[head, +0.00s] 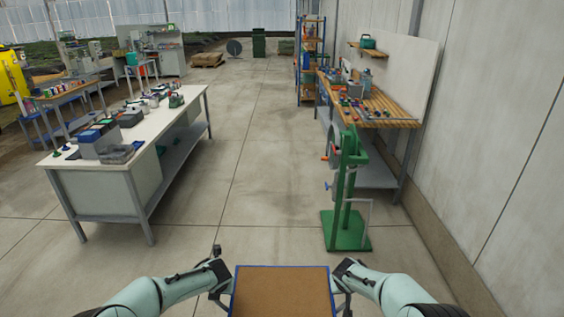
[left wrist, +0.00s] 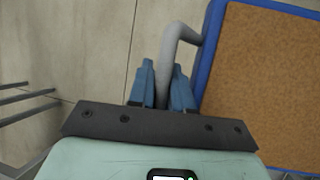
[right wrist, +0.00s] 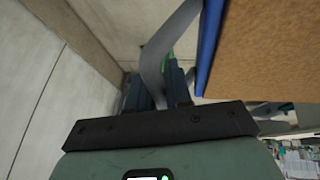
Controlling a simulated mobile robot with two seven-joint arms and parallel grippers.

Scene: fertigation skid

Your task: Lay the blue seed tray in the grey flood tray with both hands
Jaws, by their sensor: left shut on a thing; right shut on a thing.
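The blue seed tray (head: 282,291), blue-rimmed and filled with brown material, is at the bottom middle of the head view, cut off by the lower edge. It also shows in the left wrist view (left wrist: 262,75) and the right wrist view (right wrist: 255,50). My left gripper (left wrist: 163,88) is shut on the grey handle at one side of the tray. My right gripper (right wrist: 156,88) is shut on the grey handle at the other side. The tray is held between my two arms over the floor. I cannot make out the grey flood tray in any view.
A long white-topped table (head: 180,118) with several boxes and small items stands at the left. A green stand (head: 346,195) rises from the floor ahead right, before a wooden workbench (head: 375,105) along the wall. The concrete aisle (head: 262,130) between them is clear.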

